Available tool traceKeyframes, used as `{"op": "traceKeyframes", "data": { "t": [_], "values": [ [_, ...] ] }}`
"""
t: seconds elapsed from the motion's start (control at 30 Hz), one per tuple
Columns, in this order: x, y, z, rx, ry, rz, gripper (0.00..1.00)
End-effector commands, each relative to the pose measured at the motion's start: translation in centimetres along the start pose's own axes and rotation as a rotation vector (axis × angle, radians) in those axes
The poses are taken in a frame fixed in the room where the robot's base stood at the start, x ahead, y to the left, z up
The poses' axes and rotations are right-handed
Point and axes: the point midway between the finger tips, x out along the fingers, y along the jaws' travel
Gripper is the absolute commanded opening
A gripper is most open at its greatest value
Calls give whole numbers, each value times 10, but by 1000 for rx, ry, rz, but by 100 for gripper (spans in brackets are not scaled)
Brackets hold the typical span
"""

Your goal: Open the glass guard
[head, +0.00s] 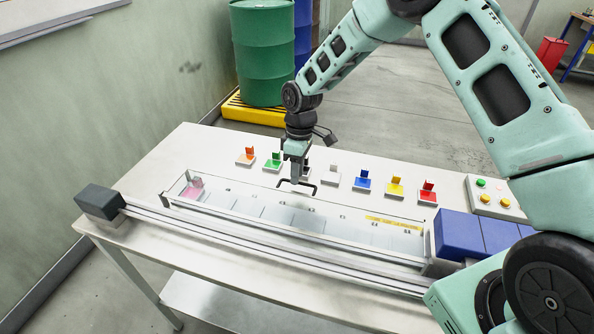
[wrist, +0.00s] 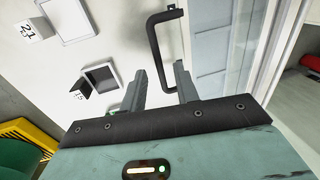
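The glass guard (head: 325,222) is a long clear panel lying flat over a shallow trough on the workbench, and it looks closed. A black bar handle (head: 312,187) stands at its back edge, near the middle. My gripper (head: 294,180) points down at this handle. In the wrist view, my gripper's two fingers (wrist: 160,78) are apart, and the handle (wrist: 153,45) runs into the gap between them. I cannot tell whether either finger touches it. Part of the guard's glass (wrist: 207,45) shows right of the handle.
A row of coloured blocks on small plates, such as the blue one (head: 363,181), stands behind the guard. A button box (head: 492,198) and blue blocks (head: 478,236) are at the right. A rail (head: 250,240) with a dark end block (head: 100,202) runs along the front.

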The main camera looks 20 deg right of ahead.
Motion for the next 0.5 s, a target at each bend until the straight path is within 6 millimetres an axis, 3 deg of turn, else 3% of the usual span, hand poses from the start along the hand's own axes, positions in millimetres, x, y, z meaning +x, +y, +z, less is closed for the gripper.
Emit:
{"op": "traceKeyframes", "data": {
  "t": [0.4,0.43,0.5],
  "values": [
    [10,0,0,0,0,0,31],
    [10,0,0,0,0,0,28],
    [10,0,0,0,0,0,8]
  ]
}}
